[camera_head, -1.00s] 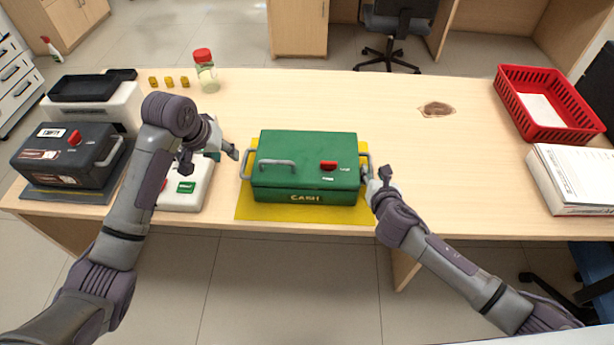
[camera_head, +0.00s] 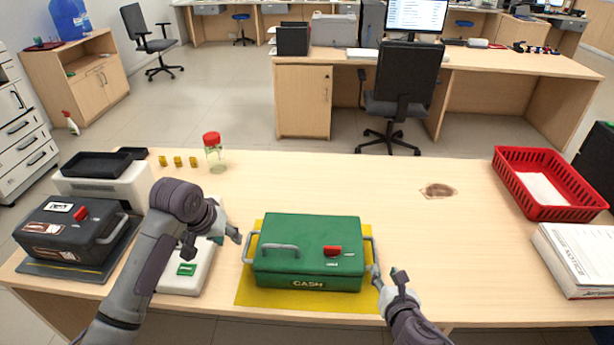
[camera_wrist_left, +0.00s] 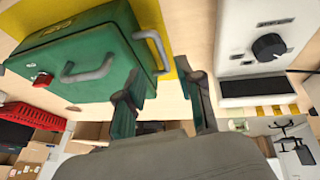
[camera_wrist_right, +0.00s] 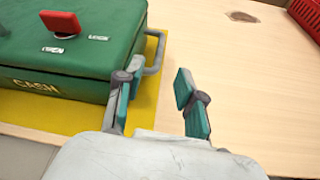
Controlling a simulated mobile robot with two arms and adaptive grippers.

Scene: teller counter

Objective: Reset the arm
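My left gripper (camera_head: 212,240) is beside the left end of the green cash box (camera_head: 290,240). In the left wrist view its two fingers (camera_wrist_left: 165,105) stand apart with nothing between them, near the box's side handle (camera_wrist_left: 154,48). My right gripper (camera_head: 388,279) is just right of the box's right side handle (camera_head: 373,252). In the right wrist view its fingers (camera_wrist_right: 160,100) are apart and empty, with the left finger close to that handle. The cash box stands closed on a yellow mat (camera_head: 248,292).
A white device (camera_head: 190,268) sits under my left arm. A dark box (camera_head: 70,235) is at the far left. A jar with a red lid (camera_head: 215,155), several yellow blocks (camera_head: 178,162), a red basket (camera_head: 548,185) and papers (camera_head: 578,258) are on the counter.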

